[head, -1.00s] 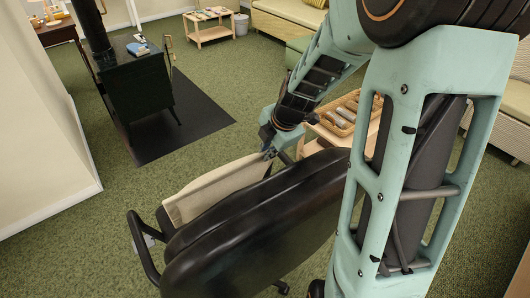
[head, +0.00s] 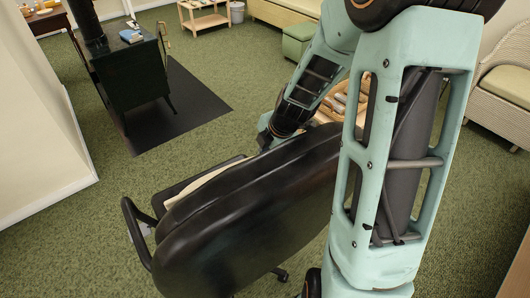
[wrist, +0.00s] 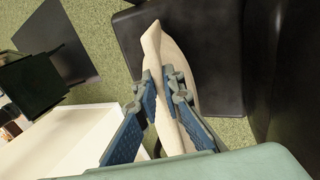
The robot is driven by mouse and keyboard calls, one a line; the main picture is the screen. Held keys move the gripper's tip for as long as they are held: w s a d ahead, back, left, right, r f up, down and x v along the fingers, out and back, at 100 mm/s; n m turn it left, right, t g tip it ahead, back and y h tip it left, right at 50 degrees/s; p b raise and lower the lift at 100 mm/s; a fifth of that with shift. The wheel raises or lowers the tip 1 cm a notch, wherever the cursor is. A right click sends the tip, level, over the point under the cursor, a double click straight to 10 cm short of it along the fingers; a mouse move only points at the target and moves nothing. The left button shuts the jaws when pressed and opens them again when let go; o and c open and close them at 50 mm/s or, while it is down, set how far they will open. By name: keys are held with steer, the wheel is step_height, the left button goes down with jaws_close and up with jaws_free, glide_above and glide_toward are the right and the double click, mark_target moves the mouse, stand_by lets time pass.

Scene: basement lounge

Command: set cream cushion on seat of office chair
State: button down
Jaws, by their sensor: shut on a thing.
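The black office chair (head: 250,225) has its tall back towards me in the head view and hides most of its seat. The cream cushion (head: 198,186) shows there only as a thin strip beyond the back. In the wrist view the cushion (wrist: 180,60) is pinched between the two fingers of my gripper (wrist: 162,85) and is seen nearly edge-on. The dark chair seat (wrist: 215,30) lies behind it; I cannot tell whether the cushion touches it. In the head view the fingers are hidden behind the chair back.
The chair's armrest (head: 136,232) sticks out at the left. A dark stove (head: 130,75) stands on a black mat (head: 195,105) at the far left. A wooden stand with a basket (head: 335,105) is just beyond my arm. Green carpet is open between chair and stove.

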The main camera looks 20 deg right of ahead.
steer(key=c, duration=2)
jaws_free()
steer(key=v, duration=1.2)
steer(key=shift+w, duration=0.1)
